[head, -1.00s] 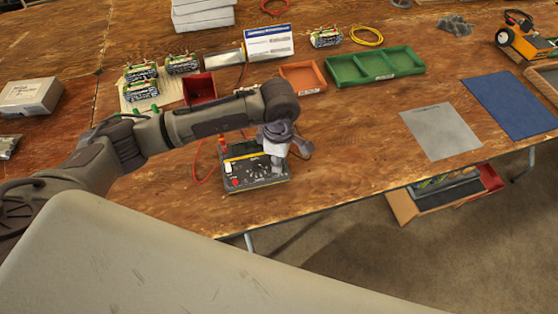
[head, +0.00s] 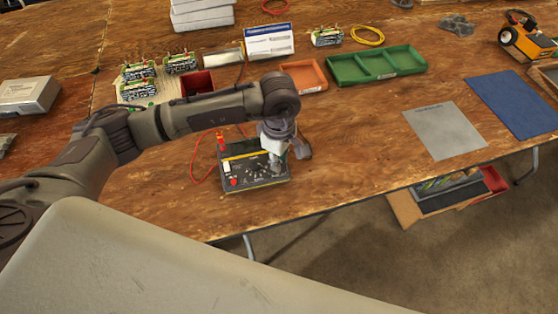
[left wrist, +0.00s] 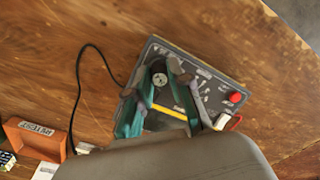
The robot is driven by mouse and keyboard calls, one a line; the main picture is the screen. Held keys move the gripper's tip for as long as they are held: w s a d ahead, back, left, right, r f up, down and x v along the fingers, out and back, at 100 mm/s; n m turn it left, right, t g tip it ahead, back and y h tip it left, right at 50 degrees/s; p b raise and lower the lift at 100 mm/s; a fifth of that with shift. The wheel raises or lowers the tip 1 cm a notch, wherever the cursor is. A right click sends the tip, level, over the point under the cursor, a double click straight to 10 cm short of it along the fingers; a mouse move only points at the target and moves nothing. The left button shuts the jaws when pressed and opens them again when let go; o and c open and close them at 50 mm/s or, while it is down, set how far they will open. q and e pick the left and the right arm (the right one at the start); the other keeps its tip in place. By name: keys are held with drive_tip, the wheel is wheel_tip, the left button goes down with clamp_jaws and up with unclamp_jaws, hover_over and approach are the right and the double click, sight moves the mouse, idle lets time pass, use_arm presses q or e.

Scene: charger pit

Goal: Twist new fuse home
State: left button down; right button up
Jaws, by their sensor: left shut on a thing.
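The charger (head: 240,182) is a dark box with a yellow stripe, a red button and printed markings, lying on the wooden table. It also shows in the left wrist view (left wrist: 208,72). My left gripper (head: 283,160) points down onto the charger's right part in the head view. In the left wrist view its two fingers (left wrist: 165,80) stand on either side of a small round grey fuse cap (left wrist: 159,79) on the charger's top face. The gripper is shut on this fuse cap. How deep the fuse sits is hidden. My right gripper is not in view.
A green tray (head: 341,70), an orange tray (head: 304,84) and a red bin (head: 198,83) stand behind the charger. A grey mat (head: 444,130) and a blue mat (head: 513,104) lie to the right. A cable (head: 203,170) runs beside the charger. The table front is clear.

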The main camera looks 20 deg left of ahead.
use_arm(q)
drive_tip(key=shift+f+m, duration=0.1)
drive_tip(key=shift+m, duration=0.2)
drive_tip(key=shift+f+m+b, duration=0.1)
drive_tip(key=shift+m+b, duration=0.8)
drive_tip(key=shift+b, duration=0.25)
drive_tip(key=c, duration=1)
unclamp_jaws()
drive_tip(key=shift+r, duration=0.25)
drive_tip(key=shift+r+p, duration=1.25)
drive_tip(key=shift+r, duration=1.7)
drive_tip(key=shift+f, duration=0.1)
